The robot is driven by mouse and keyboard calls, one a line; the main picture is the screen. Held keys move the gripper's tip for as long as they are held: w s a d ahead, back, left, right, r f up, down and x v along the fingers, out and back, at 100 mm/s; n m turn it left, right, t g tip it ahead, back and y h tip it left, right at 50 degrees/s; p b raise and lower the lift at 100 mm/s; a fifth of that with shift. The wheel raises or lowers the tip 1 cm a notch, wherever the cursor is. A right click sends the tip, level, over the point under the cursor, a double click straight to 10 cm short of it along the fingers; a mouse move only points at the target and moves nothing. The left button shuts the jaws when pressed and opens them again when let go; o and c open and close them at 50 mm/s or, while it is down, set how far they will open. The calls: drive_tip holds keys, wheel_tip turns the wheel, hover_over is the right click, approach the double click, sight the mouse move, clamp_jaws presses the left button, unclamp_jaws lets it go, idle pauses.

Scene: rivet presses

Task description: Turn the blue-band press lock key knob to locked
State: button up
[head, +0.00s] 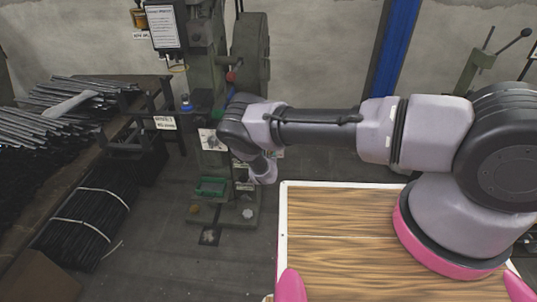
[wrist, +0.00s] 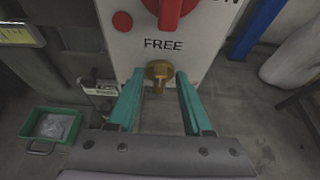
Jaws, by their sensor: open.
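In the wrist view a brass lock key knob (wrist: 158,70) sits on a white panel (wrist: 133,46), just below the printed word FREE. Its narrow grip looks roughly upright, in line with that word. My gripper (wrist: 160,75) is open, with one teal finger on each side of the knob. Whether the fingertips touch it cannot be told. In the head view the green-grey press (head: 205,75) stands behind my arm, which hides the knob and most of the gripper. I cannot make out a blue band on the press.
A large red knob (wrist: 170,10) and a red button (wrist: 122,21) are above the key. A green tray (wrist: 52,125) is at lower left. In the head view a bench with metal rods (head: 50,105) stands left, and a wooden tabletop (head: 335,245) is in front.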

drive_tip(key=shift+w, duration=0.15)
drive_tip(key=shift+c, duration=0.3)
clamp_jaws()
drive_tip(key=shift+d, duration=0.1)
drive_tip(key=shift+d+f+m+t+y, duration=0.45)
drive_tip(key=shift+m+y, duration=0.65)
drive_tip(key=shift+m, duration=1.15)
drive_tip(key=shift+d+f+m+t+y, duration=0.1)
drive_tip(key=shift+m+t+y, duration=0.8)
drive_tip(key=shift+m, duration=1.3)
drive_tip(key=shift+d+f+m+t+y, duration=0.3)
drive_tip(key=shift+m+y, duration=1)
drive_tip(key=shift+m, duration=0.95)
drive_tip(key=shift+a, duration=0.1)
